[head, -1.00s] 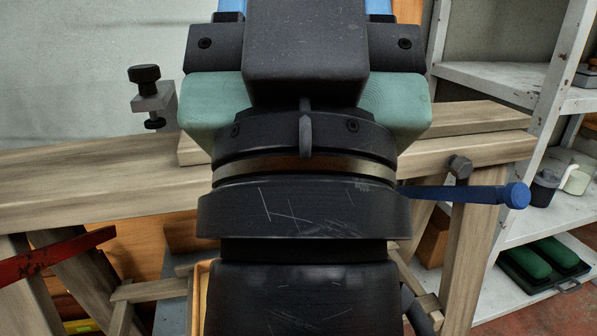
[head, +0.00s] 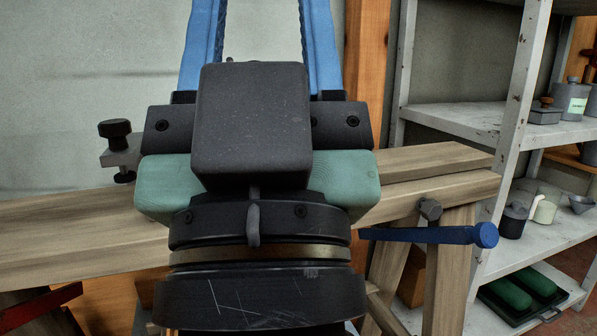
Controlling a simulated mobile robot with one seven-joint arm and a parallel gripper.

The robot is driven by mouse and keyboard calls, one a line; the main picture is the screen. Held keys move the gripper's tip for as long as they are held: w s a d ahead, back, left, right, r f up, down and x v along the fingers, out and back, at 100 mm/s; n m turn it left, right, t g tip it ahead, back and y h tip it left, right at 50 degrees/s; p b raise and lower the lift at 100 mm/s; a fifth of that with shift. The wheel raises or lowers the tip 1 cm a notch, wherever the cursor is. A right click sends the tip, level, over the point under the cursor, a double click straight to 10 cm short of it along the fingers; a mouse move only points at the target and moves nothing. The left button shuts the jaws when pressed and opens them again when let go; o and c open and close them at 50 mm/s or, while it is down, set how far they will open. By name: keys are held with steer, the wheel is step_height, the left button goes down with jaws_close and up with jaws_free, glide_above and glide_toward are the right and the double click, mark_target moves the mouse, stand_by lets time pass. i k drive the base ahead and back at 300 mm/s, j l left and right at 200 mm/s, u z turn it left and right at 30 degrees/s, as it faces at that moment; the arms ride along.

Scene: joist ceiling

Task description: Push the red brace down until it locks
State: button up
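The red brace (head: 38,307) shows at the lower left of the head view, below the wooden beam. It is slanted and cut off by the picture edges, so its far end and any lock are hidden. My gripper (head: 261,30) is at the top centre, its two blue fingers pointing up and wide apart. Bare wall shows between them, and their tips are out of the picture. My gripper is far above and to the right of the red brace in the picture, apart from it.
A wooden beam (head: 70,235) runs across behind my arm. A clamp with a black knob (head: 115,130) sits on it at left. A blue lever (head: 430,235) sticks out at right, near a trestle leg (head: 450,270). A white shelf (head: 468,120) stands at right.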

mark_target(14, 316)
steer(key=j+u, duration=0.1)
steer(key=u, duration=0.25)
steer(key=k+j+u, duration=0.1)
steer(key=u, duration=0.2)
steer(key=j+u, duration=0.1)
steer(key=u, duration=0.25)
